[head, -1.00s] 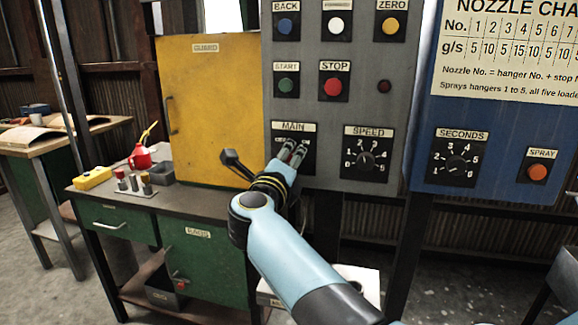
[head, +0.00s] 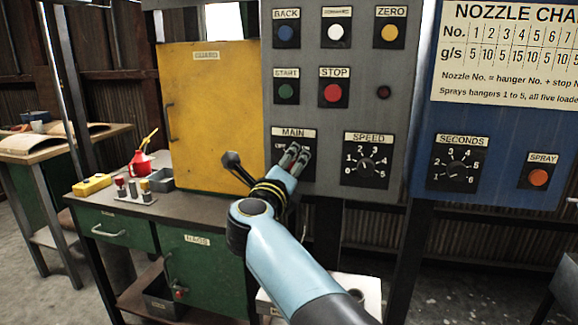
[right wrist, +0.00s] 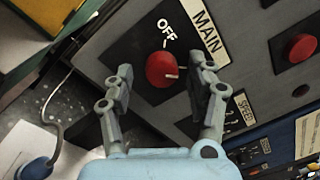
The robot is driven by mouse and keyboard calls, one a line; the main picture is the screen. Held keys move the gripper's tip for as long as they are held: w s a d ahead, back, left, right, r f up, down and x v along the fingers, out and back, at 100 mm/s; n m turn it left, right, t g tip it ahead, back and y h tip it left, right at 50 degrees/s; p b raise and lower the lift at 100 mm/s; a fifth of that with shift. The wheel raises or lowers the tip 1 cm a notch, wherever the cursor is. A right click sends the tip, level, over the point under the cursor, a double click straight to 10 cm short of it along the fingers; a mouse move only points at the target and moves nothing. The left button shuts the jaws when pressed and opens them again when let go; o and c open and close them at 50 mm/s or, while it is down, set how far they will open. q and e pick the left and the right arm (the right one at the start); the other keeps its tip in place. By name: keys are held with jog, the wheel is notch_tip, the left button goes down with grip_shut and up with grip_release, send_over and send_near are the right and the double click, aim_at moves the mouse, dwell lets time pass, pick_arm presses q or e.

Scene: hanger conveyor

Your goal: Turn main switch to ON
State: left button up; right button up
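The main switch is a red round knob (right wrist: 162,70) with a white mark, on a dark plate under the MAIN label (head: 293,133). My right gripper (head: 294,154) is in front of this plate and hides the knob in the head view. In the right wrist view the right gripper (right wrist: 163,80) is open, with one finger on each side of the knob and visible gaps. The ON lettering is not visible. My left gripper is not in view.
The SPEED dial (head: 366,163) is right of the main switch. The START button (head: 286,92) and STOP button (head: 333,93) are above. A yellow cabinet (head: 210,115) stands left on the workbench (head: 190,207), near a red oil can (head: 140,162).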

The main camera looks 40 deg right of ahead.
aim_at(293, 114)
notch_tip(293, 114, up, 9)
jog(key=shift+r, duration=0.5)
dwell(0.5)
